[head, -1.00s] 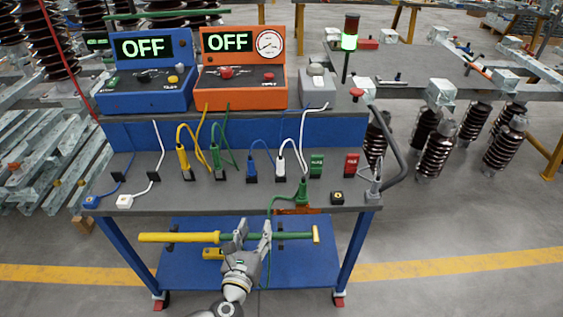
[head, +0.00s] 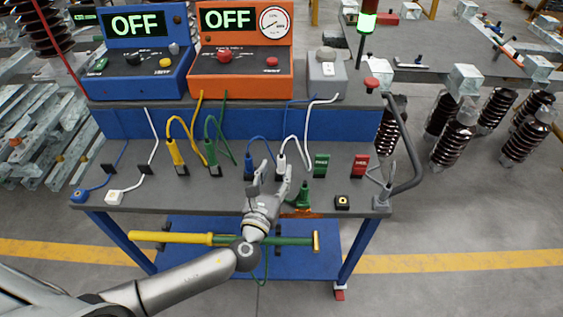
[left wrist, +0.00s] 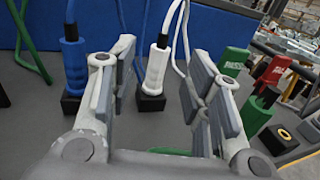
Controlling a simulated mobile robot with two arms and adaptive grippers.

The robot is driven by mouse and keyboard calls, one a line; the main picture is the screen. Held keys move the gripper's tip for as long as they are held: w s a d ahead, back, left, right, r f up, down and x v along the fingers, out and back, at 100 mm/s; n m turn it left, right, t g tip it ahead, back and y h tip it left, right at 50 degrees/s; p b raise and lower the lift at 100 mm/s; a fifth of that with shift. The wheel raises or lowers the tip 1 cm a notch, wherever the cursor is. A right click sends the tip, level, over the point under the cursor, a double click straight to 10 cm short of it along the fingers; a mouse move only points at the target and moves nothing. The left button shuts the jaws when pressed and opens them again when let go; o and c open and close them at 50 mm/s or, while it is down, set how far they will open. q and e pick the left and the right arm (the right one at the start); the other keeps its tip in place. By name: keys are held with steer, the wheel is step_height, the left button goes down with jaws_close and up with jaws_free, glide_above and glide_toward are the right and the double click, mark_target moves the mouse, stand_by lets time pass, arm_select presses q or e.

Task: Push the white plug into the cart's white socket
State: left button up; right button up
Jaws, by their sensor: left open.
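The white plug (head: 282,163) stands upright in a black base on the cart top, with a white cable looping from its upper end. In the left wrist view the white plug (left wrist: 157,66) shows between the two fingers, beyond them. My left gripper (head: 270,174) is open and empty over the cart top, just in front of the plug. I cannot tell whether a finger touches it. My right gripper is not in view.
A blue plug (left wrist: 74,62) stands close left of the left finger. Green (head: 320,165) and red (head: 360,166) blocks stand to the right. Yellow (head: 175,152) and green (head: 212,157) plugs stand farther left.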

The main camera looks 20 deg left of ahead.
mark_target(280, 161)
arm_select(q)
steer(key=shift+w, duration=0.4)
steer(key=w+p, duration=0.1)
steer(key=w, duration=0.3)
steer(key=shift+w+a+r, duration=0.1)
steer(key=shift+w, duration=0.6)
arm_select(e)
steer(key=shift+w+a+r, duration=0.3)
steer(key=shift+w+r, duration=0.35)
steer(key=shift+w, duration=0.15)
arm_select(q)
steer(key=shift+s, duration=0.1)
steer(key=shift+c, duration=1.1)
jaws_close()
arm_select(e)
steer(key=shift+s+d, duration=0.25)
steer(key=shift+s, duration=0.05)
